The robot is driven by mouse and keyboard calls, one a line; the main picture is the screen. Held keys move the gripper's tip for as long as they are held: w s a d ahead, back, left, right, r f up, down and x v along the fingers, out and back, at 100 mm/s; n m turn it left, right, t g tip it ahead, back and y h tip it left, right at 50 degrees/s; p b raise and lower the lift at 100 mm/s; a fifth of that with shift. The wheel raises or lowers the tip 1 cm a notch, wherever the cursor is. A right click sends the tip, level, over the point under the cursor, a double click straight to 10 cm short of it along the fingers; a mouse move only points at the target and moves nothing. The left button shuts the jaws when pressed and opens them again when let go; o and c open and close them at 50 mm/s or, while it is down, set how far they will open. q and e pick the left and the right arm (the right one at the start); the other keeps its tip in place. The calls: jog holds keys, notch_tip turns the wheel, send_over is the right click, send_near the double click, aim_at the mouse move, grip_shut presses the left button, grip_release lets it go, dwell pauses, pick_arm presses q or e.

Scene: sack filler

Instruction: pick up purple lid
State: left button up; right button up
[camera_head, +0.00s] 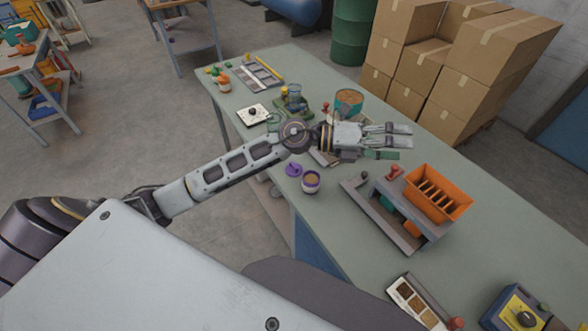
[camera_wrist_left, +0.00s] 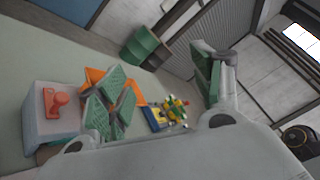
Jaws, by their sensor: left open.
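The purple lid (camera_head: 293,170) lies on the green worktop near its front edge, left of and beside a small purple-banded jar (camera_head: 311,182). My left gripper (camera_head: 402,141) is open and empty above the worktop, to the right of the lid and farther back, pointing right and away from it. Its green-padded fingers (camera_wrist_left: 160,90) are spread in the left wrist view, where the lid does not show. My right gripper is not in view.
A grey stand with an orange bin (camera_head: 438,193) and a red knob (camera_head: 394,172) stands right of the jar. A teal tub (camera_head: 348,102) stands behind my left wrist. A white plate with a black knob (camera_head: 253,114) lies at left. Cardboard boxes (camera_head: 465,62) stand behind the table.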

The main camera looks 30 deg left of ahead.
pick_arm(q)
jog(key=a+f+m+g+y, duration=0.3)
jog(key=f+m+y, duration=0.1)
jog(key=f, duration=0.3)
jog(key=w+a+f+y, duration=0.1)
jog(key=a+f+y, duration=0.1)
jog(key=a, duration=0.3)
jog(key=w+a+f+g+y, duration=0.1)
jog(key=a+f+y, duration=0.1)
jog(key=a+y, duration=0.2)
jog(key=w+a+f+m+y, duration=0.1)
jog(key=a+f+y, duration=0.2)
jog(key=a, duration=0.5)
jog(key=shift+w+a+f, duration=0.1)
jog(key=shift+a, duration=0.1)
jog(key=a+y, duration=0.3)
jog(key=a, duration=0.5)
jog(key=shift+w+a+r+n+g+y, duration=0.3)
jog(key=shift+a+g+y, duration=0.1)
